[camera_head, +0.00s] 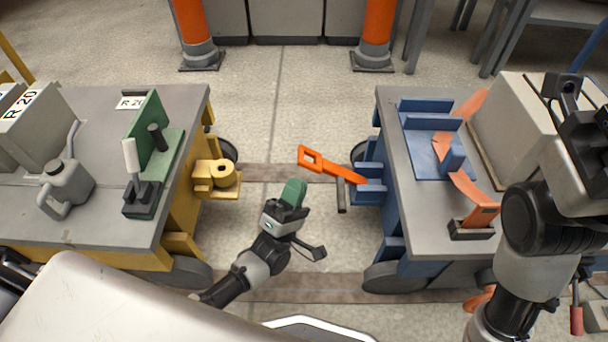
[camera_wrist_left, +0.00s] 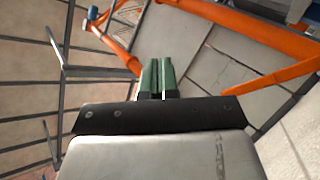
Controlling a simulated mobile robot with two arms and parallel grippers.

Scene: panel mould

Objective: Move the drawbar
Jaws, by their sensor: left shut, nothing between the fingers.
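The orange drawbar (camera_head: 340,170) has an open rectangular loop at its free end and joins the blue hitch (camera_head: 369,186) on the right cart. It points left into the gap between the carts. My left gripper (camera_head: 294,191), with green fingers, is shut and empty. In the head view it appears below and a little left of the drawbar's loop, apart from it. In the left wrist view the green fingers (camera_wrist_left: 157,78) are together with nothing between them. Orange bars show there too, but I cannot tell whether they are the drawbar. My right gripper's fingers are not visible.
The yellow left cart (camera_head: 182,215) has a yellow hitch (camera_head: 216,178) facing the gap. The right cart's grey top (camera_head: 425,220) carries blue blocks and orange curved parts. Two orange posts (camera_head: 376,25) stand behind. The floor between the carts is free.

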